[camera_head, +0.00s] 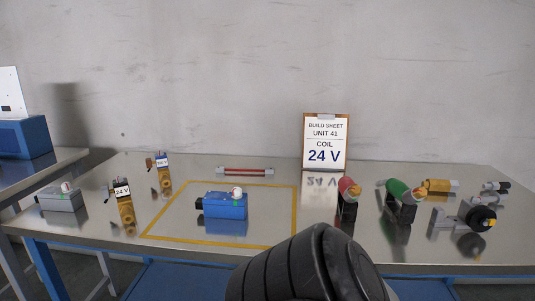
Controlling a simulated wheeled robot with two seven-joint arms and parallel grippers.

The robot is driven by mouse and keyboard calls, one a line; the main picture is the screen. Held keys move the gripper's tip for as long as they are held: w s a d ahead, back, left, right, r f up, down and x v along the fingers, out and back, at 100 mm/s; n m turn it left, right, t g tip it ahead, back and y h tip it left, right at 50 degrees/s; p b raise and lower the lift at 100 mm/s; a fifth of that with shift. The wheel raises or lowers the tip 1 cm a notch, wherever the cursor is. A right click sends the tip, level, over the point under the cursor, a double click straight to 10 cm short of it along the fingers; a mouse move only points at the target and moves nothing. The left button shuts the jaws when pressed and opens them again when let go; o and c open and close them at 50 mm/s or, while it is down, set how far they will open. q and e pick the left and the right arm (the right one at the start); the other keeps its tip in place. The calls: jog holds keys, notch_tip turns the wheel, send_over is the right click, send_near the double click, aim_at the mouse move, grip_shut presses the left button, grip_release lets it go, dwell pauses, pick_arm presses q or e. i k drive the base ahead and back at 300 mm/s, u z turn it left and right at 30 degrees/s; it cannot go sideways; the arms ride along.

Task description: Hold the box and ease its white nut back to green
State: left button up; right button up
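A blue box (224,212) stands on the metal table inside a yellow taped outline. A black part sticks out at its left end. A small white nut (236,193) with a red mark sits on its top towards the right, and a small green mark shows near it. The nut's exact setting is too small to read. A black ridged part of my own arm rises at the bottom centre, in front of the table and apart from the box. Neither of my grippers is in view.
A grey box (60,202) with a white and red top stands at the left. Two 24 V-type tagged coils (125,210) stand left of the outline. A red bar (245,171) and a 24 V build sheet (326,140) are behind. Red, green, yellow and black fittings stand right.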

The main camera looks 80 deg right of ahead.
aim_at(236, 192)
jog(key=z, duration=2.25)
